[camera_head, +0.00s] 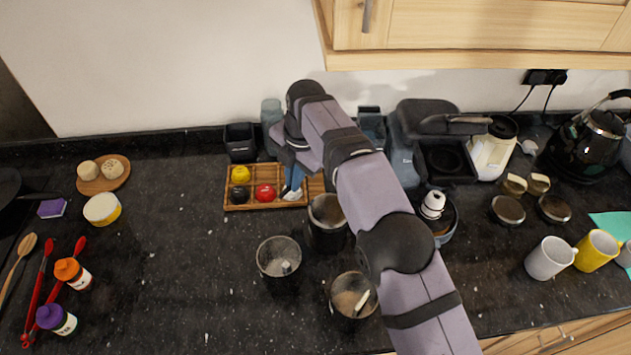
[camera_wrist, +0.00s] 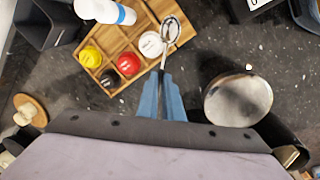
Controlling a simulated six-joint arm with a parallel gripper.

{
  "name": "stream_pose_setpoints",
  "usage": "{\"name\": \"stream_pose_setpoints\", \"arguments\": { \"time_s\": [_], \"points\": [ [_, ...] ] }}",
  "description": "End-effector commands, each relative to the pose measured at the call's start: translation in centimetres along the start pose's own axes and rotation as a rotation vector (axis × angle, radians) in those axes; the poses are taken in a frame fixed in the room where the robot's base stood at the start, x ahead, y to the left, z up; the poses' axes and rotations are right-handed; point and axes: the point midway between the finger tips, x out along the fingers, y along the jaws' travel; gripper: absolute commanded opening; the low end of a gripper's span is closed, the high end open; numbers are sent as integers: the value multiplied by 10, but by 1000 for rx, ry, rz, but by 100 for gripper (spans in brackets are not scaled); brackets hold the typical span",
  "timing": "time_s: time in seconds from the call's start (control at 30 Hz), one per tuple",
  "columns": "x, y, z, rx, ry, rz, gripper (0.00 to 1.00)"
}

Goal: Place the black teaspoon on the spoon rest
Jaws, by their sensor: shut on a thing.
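My gripper (camera_wrist: 163,82) has blue fingers and is shut on a teaspoon (camera_wrist: 171,30). In the head view my gripper (camera_head: 292,192) is low at the tray's right part, and the spoon is not clear there. I cannot make out which thing is the spoon rest.
The tray holds yellow (camera_head: 240,174), black (camera_head: 240,194) and red (camera_head: 265,193) round items. Dark cups (camera_head: 279,263) stand in front and to the right. A coffee machine (camera_head: 432,143) is at the back right. The counter left of the cups is clear.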

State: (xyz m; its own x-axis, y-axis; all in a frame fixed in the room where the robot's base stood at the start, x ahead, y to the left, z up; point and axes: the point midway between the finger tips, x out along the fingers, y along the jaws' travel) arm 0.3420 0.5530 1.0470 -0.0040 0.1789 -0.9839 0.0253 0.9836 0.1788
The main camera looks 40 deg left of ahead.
Motion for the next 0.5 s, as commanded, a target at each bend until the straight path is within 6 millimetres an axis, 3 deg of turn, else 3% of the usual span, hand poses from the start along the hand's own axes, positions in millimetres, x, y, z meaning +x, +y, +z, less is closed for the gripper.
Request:
{"name": "stream_pose_setpoints", "arguments": {
  "time_s": [0.2, 0.5],
  "points": [
    [0, -14, 35, -38, 8, 0, 0],
    [1, -20, 45, -59, 12, -1, 0]
  ]
}}
